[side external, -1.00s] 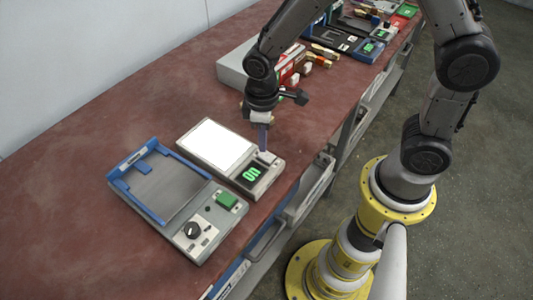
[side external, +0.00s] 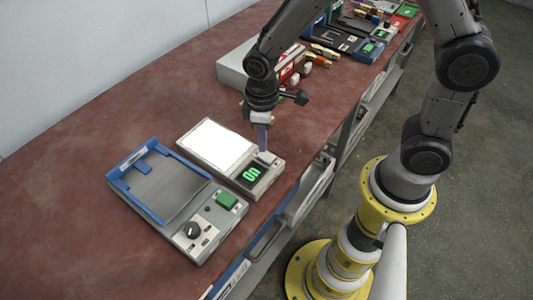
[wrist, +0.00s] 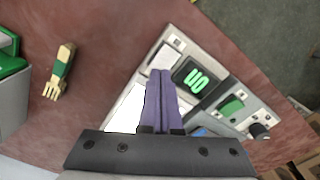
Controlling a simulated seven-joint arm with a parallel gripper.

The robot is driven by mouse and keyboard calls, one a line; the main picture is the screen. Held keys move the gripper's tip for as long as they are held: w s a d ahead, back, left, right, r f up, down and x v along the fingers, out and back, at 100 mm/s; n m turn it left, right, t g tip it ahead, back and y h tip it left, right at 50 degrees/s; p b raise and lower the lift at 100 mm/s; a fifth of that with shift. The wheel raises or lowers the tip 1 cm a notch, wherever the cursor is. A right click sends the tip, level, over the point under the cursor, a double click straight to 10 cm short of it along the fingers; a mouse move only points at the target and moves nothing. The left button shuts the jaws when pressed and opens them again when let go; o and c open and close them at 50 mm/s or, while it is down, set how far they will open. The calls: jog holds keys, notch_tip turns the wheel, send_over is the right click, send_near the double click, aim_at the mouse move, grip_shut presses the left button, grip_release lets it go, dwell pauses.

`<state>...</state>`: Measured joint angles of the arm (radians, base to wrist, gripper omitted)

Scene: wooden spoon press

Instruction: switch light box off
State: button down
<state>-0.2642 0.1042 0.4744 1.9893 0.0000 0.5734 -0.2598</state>
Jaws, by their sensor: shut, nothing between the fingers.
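The light box (side external: 188,146) lies on the bench, its white panel (side external: 217,146) bright. Its small dark display (side external: 251,174) shows green lit characters that appear to read ON. A pale rocker switch (side external: 267,158) sits at the box's right end beside the display; it also shows in the wrist view (wrist: 165,55). My gripper (side external: 263,150) is shut and empty, pointing down with its purple fingertips at or just above the switch. In the wrist view the shut fingers (wrist: 160,72) end close to the switch; whether they touch it cannot be told.
A blue-framed device (side external: 170,190) with a green button (side external: 227,200) and black knob (side external: 193,229) stands close beside the light box. A grey box (side external: 236,68) and other tools stand farther back. A green-handled brush (wrist: 60,72) lies apart. The bench's left side is clear.

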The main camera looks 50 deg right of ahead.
jog(key=shift+f, duration=0.95)
dwell(0.4)
jog(key=shift+r, duration=3.55)
